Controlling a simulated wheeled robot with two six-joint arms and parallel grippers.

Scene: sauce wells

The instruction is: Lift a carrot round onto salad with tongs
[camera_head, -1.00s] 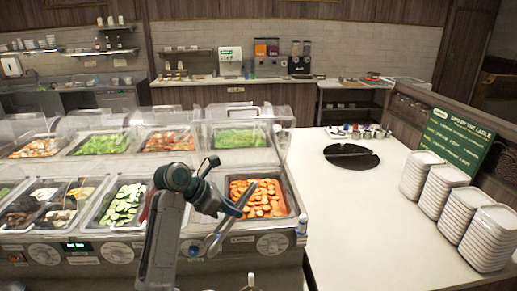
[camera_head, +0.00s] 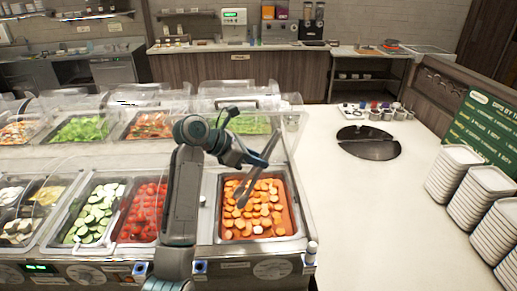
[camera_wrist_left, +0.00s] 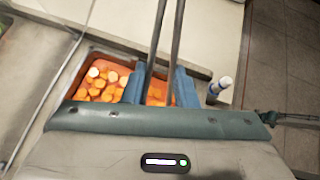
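Carrot rounds (camera_head: 262,212) lie in a steel pan on the near right of the salad bar; they also show in the left wrist view (camera_wrist_left: 104,84). My left gripper (camera_head: 262,160) is above the back of this pan. It is shut on metal tongs (camera_head: 254,178), which slant down to the left over the carrots. In the left wrist view the tongs (camera_wrist_left: 166,40) stand between the two blue fingers (camera_wrist_left: 160,85). I cannot tell whether the tong tips touch a carrot. Green salad leaves (camera_head: 80,129) fill a pan in the back row. My right gripper is not in view.
Pans of tomatoes (camera_head: 143,212) and cucumber slices (camera_head: 96,212) sit left of the carrots. Clear guards (camera_head: 240,93) stand over the back row. A white bottle (camera_head: 311,252) stands at the bar's right corner. White plate stacks (camera_head: 455,172) stand on the counter (camera_head: 370,235), whose middle is clear.

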